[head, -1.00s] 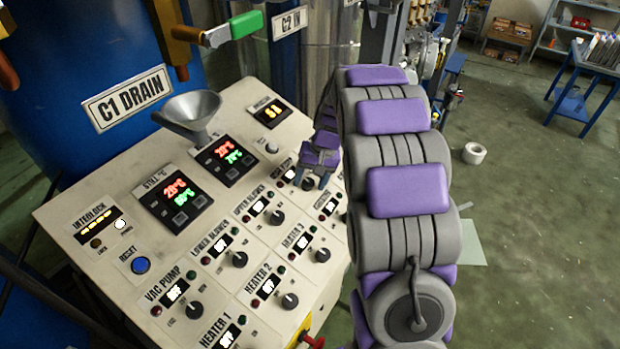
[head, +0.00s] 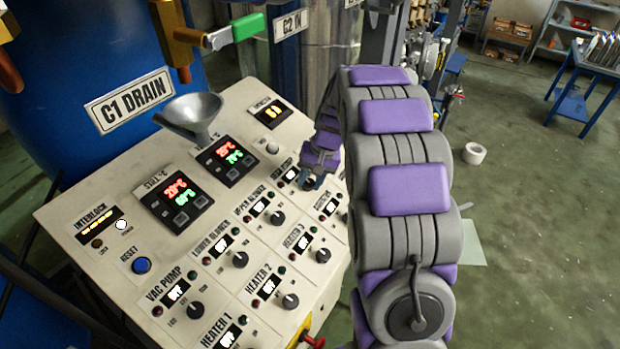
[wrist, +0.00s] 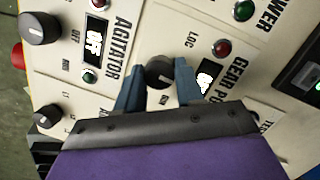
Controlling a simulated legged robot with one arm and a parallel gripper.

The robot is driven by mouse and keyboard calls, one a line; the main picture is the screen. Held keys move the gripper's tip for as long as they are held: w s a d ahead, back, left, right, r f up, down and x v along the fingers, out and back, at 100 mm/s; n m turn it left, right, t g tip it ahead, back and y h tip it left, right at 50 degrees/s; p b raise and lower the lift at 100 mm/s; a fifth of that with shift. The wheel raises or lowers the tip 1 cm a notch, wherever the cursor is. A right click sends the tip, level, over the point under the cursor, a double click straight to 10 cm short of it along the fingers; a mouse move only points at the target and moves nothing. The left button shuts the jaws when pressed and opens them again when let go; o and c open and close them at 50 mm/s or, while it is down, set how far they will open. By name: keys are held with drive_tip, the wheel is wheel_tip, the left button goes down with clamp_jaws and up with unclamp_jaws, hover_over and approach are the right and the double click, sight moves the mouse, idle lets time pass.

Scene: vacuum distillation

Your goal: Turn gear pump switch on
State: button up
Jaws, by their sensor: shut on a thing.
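The gear pump switch is a dark round knob (wrist: 160,72) on the sloped cream control panel, in the middle of the wrist view. My gripper (wrist: 160,82) has its two blue fingers on either side of the knob and is shut on it. The gear pump display (wrist: 206,77) is lit, but its tilted text is too small to read surely. In the head view my gripper (head: 312,182) is at the panel's upper right, partly covering the knob.
The agitator knob (wrist: 39,28) and its display (wrist: 94,40) sit at the wrist view's upper left. Heater and blower knobs (head: 240,259) fill the panel. A metal funnel (head: 190,115) stands at its back edge.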

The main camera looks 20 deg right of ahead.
drive_tip(key=m+p, duration=0.1)
drive_tip(key=m, duration=0.1)
drive_tip(key=m+y+p, duration=0.1)
drive_tip(key=m+p, duration=0.1)
drive_tip(key=m, duration=0.1)
drive_tip(key=shift+d+r+m+t, duration=0.1)
drive_tip(key=shift+r+m+t, duration=0.05)
drive_tip(key=shift+m+t, duration=0.15)
drive_tip(key=m+t+p, duration=0.1)
drive_tip(key=m+p, duration=0.2)
drive_tip(key=m, duration=0.2)
drive_tip(key=shift+s+m+y+p, duration=0.1)
drive_tip(key=shift+m+y+p, duration=0.2)
drive_tip(key=shift+y+p, duration=0.1)
drive_tip(key=o, duration=1)
drive_tip(key=shift+o, duration=0.2)
drive_tip(key=shift+f, duration=0.2)
drive_tip(key=b+v, duration=0.2)
drive_tip(key=v, duration=1.5)
drive_tip(key=shift+d, duration=0.25)
drive_tip(key=shift+r, duration=0.1)
